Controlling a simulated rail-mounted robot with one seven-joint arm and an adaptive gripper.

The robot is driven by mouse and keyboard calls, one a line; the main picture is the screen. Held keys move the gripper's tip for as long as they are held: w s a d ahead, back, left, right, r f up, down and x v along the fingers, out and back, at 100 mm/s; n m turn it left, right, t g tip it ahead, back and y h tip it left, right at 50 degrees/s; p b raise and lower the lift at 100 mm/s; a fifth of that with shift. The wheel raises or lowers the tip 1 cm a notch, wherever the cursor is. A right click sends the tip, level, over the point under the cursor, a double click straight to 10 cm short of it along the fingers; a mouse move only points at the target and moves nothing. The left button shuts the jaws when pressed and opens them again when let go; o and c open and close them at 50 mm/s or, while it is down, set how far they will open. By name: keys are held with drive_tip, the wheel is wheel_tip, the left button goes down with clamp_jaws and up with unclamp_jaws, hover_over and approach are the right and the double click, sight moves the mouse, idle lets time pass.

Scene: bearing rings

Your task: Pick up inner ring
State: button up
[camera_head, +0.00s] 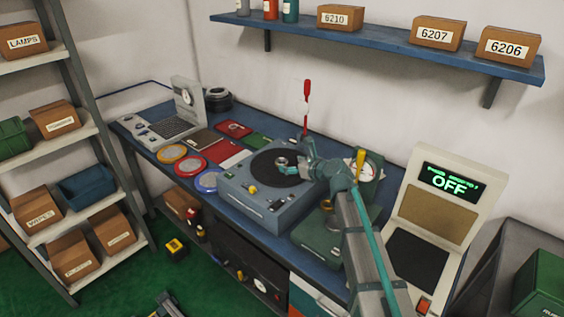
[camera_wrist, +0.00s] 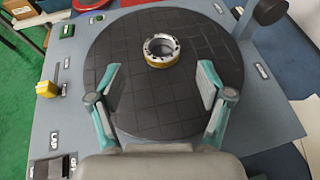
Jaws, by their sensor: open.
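The inner ring (camera_wrist: 162,58), a small metal ring with a silver top and a brass-coloured lower edge, lies flat on a round black plate (camera_wrist: 130,110) of a grey-blue machine. My gripper (camera_wrist: 160,86) is open and empty, with its two teal fingers wide apart above the plate. In the wrist view the ring is beyond the fingertips, roughly centred between them. In the head view my gripper (camera_head: 290,165) is over the black plate, and I cannot clearly tell the ring from the fingers there.
The machine (camera_head: 246,195) stands on a blue bench with a yellow knob (camera_wrist: 46,89) at its side. Red, orange and blue-rimmed discs (camera_head: 190,166) lie to its left. A display reading OFF (camera_head: 447,184) stands at the right. A dark round-ended part (camera_wrist: 268,12) is near the plate's upper right.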

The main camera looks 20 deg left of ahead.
sight(279, 160)
drive_tip(key=p+x, duration=0.1)
drive_tip(key=x, duration=0.4)
drive_tip(key=shift+w+a, duration=0.25)
drive_tip(key=shift+w, duration=0.1)
drive_tip(key=c, duration=1.4)
drive_tip(key=shift+r, duration=0.1)
